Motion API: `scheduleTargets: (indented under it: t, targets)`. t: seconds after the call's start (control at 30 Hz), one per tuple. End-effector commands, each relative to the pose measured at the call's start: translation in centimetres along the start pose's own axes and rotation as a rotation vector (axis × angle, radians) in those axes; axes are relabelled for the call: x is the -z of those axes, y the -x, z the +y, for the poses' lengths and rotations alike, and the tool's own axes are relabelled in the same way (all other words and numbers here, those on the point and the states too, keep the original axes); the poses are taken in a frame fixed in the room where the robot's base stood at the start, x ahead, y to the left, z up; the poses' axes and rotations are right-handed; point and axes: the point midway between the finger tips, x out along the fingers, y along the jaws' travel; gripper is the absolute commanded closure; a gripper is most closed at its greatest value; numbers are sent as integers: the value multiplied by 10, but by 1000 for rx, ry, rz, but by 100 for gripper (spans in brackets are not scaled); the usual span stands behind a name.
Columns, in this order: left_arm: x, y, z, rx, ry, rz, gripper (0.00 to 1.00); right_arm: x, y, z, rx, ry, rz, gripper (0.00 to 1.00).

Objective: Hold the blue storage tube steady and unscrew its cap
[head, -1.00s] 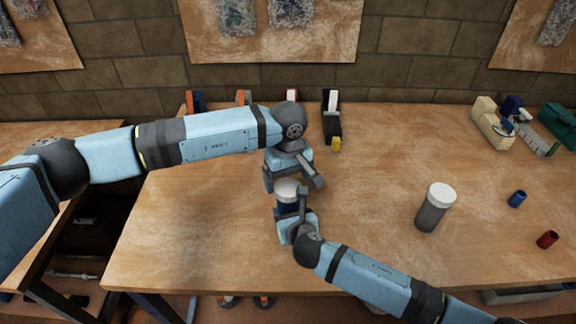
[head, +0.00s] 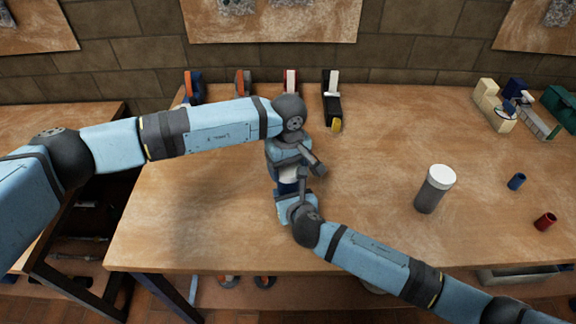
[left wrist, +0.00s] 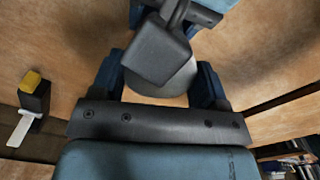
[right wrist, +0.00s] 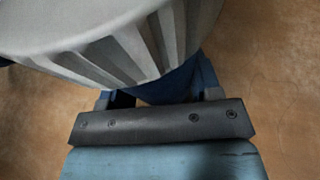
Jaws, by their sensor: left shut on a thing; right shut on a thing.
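The blue storage tube (head: 287,188) stands upright near the middle of the table, mostly hidden between my grippers. Its white cap (head: 288,174) is on top, partly covered by my left gripper (head: 294,166). My right gripper (head: 293,196) is in front and lower, shut on the tube body. In the right wrist view the ribbed cap (right wrist: 130,40) sits above the blue body (right wrist: 172,88) held by the fingers.
A grey tube with a white lid (head: 435,188) stands to the right. A small blue cylinder (head: 517,181) and a red one (head: 545,221) are farther right. Several clamps, one black and yellow (head: 333,105), line the back edge. The table left of the grippers is clear.

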Motion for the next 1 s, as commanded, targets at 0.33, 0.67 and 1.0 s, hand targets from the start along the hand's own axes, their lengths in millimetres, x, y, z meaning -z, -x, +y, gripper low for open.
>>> scheduleTargets:
  t: [0.33, 0.67, 1.0]
  targets:
    - [0, 0, 0, 0, 647, 0, 60, 0, 0, 0, 0, 0, 0, 100]
    - [0, 1, 0, 0, 818, 0, 60, 0, 0, 0, 1, -1, 0, 100]
    - [0, 1, 0, 0, 816, 0, 6, 0, 0, 0, 1, 0, 0, 100]
